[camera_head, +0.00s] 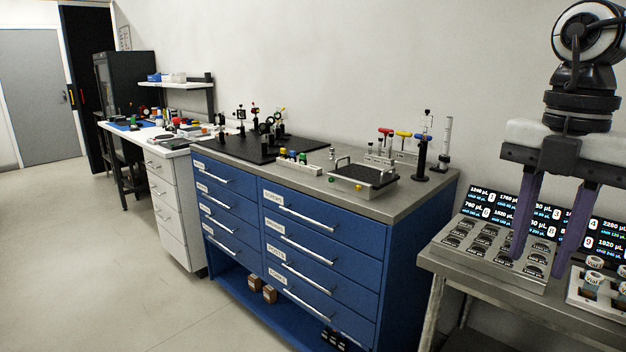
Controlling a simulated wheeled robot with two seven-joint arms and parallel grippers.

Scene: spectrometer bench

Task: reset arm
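My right gripper (540,254) shows at the right side, pointing down, with two purple fingers. The fingers are apart, and I see nothing held between them. They hang in front of the metal side table (455,262), over or near a metal tray (528,281) with several dark round slots. I cannot tell whether the fingers touch it. My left gripper is out of view.
A blue drawer cabinet (325,247) stands in the middle with optics parts and a black-topped platform (365,176) on top. Display screens (481,206) stand behind the tray. A rack of labelled vials (590,300) sits at right. Floor at left is clear.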

